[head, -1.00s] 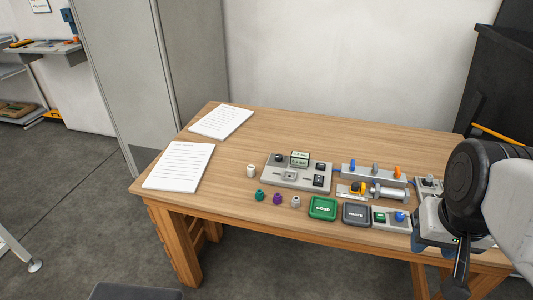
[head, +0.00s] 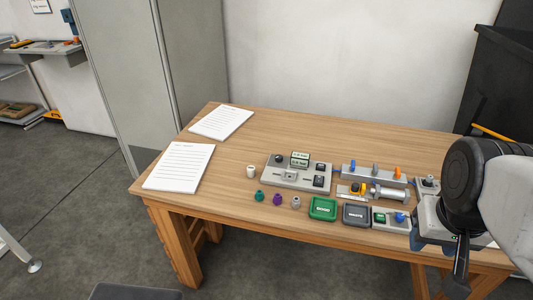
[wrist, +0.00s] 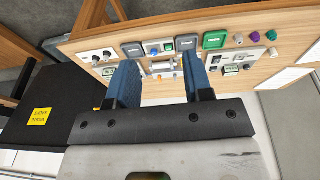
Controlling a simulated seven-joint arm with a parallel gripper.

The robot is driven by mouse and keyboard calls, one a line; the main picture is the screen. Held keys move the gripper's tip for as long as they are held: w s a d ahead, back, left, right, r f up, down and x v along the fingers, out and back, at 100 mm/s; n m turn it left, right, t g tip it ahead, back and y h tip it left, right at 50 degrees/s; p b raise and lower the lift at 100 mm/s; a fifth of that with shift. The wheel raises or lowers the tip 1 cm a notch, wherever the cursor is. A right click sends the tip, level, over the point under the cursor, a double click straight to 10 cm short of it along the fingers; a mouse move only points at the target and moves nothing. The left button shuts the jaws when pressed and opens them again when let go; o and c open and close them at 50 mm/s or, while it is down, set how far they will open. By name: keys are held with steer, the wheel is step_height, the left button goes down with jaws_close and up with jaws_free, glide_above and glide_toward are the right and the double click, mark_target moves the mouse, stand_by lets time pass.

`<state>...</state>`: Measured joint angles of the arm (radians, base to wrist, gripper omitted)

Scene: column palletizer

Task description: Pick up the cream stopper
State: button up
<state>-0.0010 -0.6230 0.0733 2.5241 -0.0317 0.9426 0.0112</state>
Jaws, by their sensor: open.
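The cream stopper (head: 250,171) is a small pale cylinder standing upright on the wooden table, left of the grey device with the small display. It also appears at the right of the wrist view (wrist: 273,51). My gripper (wrist: 163,80) is open and empty, with two blue fingers apart. In the head view it is partly hidden by my arm at the table's right front corner, far to the right of the stopper.
Teal (head: 259,195), purple (head: 277,198) and grey (head: 295,202) stoppers stand in front of the grey device (head: 290,181). Green (head: 323,208) and dark grey (head: 356,213) trays are right of them.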

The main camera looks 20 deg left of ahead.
mark_target(248, 170)
steer(key=w+a+f+n+t+h, duration=0.1)
steer(key=w+a+f+n+h, duration=0.15)
steer(key=w+a+n, duration=0.55)
steer(key=w+a+f+n+t+h, duration=0.1)
steer(key=w+a+f+n+h, duration=0.15)
steer(key=w, duration=0.85)
steer(key=w+a+f+n+t+h, duration=0.1)
steer(key=w+a+f+n+h, duration=0.1)
steer(key=w+a+f+n, duration=0.45)
steer(key=w+a+f+n+t+y, duration=0.1)
steer(key=a+f+n, duration=0.4)
steer(key=a, duration=0.5)
steer(key=w+a+f+n+t+y, duration=0.1)
steer(key=w+a+f+n+t, duration=0.3)
steer(key=a, duration=0.6)
steer(key=w+a+f+n+t+y, duration=0.1)
steer(key=w+a+f+n, duration=0.4)
steer(key=a, duration=0.6)
steer(key=shift+w+f+n+t+y, duration=0.2)
steer(key=shift+f+n+t, duration=0.2)
steer(key=shift+f+n, duration=0.15)
steer(key=shift+w+f+n+t+y, duration=0.1)
steer(key=shift+w+f+n+t, duration=0.05)
steer(key=shift+f+n+t, duration=0.35)
steer(key=shift+x, duration=1.3)
steer(key=shift+d+f, duration=0.1)
steer(key=shift+f, duration=0.05)
